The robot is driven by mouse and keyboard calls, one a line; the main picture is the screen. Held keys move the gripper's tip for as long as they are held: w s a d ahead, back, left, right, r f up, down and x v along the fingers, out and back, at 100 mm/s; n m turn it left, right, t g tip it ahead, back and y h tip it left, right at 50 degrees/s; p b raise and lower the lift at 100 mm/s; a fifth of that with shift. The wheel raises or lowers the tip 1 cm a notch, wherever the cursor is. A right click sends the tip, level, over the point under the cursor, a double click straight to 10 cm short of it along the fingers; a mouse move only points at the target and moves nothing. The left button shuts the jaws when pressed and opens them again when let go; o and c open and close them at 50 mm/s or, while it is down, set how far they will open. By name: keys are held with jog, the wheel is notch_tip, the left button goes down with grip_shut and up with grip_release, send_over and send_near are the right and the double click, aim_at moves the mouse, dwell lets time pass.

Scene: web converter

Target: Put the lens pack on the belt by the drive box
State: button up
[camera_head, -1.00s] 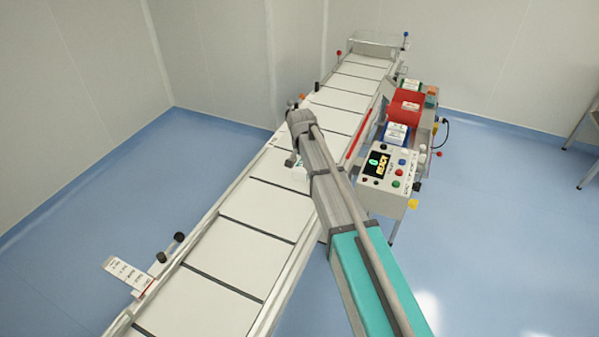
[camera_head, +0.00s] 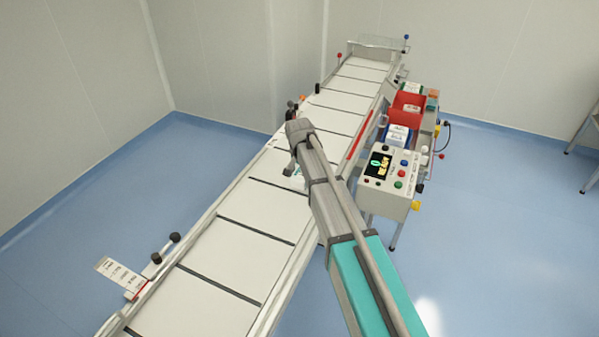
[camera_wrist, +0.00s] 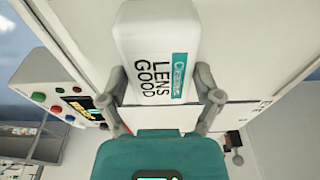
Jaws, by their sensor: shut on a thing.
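The lens pack (camera_wrist: 155,50) is a white box with a teal stripe and the words "LENS GOOD". In the wrist view it sits between the two fingers of my gripper (camera_wrist: 166,100), which is shut on it. In the head view my gripper (camera_head: 292,168) is over the middle of the white belt (camera_head: 235,240), and my arm hides most of the pack. I cannot tell whether the pack touches the belt. The drive box (camera_head: 388,180), with a lit display and coloured buttons, stands at the belt's right side.
A red bin (camera_head: 405,107) and a blue bin (camera_head: 397,135) stand behind the drive box. Black knobs and a labelled plate (camera_head: 120,275) stick out at the belt's left edge. Dark bars cross the belt. The near belt panels are clear.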

aim_at(300, 175)
jog(key=shift+f, duration=0.2)
jog(key=o, duration=1)
jog(key=shift+r, duration=0.1)
jog(key=shift+r, duration=0.1)
jog(key=r+p, duration=0.4)
jog(key=s+r+p, duration=0.1)
jog(key=r+p, duration=0.7)
jog(key=shift+s+a, duration=0.35)
dwell(0.4)
